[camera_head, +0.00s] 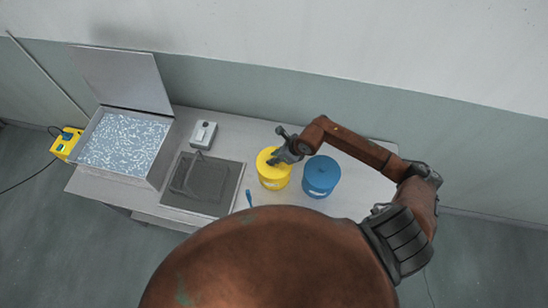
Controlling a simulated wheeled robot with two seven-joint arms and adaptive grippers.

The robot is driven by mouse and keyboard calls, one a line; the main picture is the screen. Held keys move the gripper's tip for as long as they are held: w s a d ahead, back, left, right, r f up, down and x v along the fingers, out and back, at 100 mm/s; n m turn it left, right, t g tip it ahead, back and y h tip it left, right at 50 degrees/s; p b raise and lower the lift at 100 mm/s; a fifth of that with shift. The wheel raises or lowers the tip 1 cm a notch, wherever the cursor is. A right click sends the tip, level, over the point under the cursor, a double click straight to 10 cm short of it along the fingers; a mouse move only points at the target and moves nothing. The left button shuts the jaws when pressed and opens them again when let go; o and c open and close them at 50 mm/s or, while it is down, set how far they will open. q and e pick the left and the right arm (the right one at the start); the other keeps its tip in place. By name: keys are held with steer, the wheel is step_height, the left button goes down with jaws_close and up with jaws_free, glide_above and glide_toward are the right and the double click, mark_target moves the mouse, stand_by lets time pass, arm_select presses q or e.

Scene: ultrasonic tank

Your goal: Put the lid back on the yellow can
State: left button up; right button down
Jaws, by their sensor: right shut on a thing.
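The yellow can (273,182) stands upright on the worktable, right of the dark mat. A yellow lid (265,155) shows at the top of the can. My right gripper (275,161) comes in from the right over the can and is shut on the lid near its middle. The fingers hide the grip point and part of the lid. I cannot tell whether the lid is fully seated or slightly raised. My left gripper is not in view.
A blue lidded can (321,178) stands close on the right, beneath my right arm. An open ultrasonic tank (159,160), a dark mat (232,188) and a small grey box (203,134) are to the left. A small blue item (249,198) lies near the front.

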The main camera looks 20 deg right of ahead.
steer(key=c, duration=1.7)
jaws_free()
steer(key=shift+o, duration=0.8)
steer(key=o, duration=0.4)
steer(key=shift+r, duration=0.15)
steer(key=shift+r+p, duration=2)
steer(key=shift+r, duration=1.35)
steer(key=shift+c, duration=0.4)
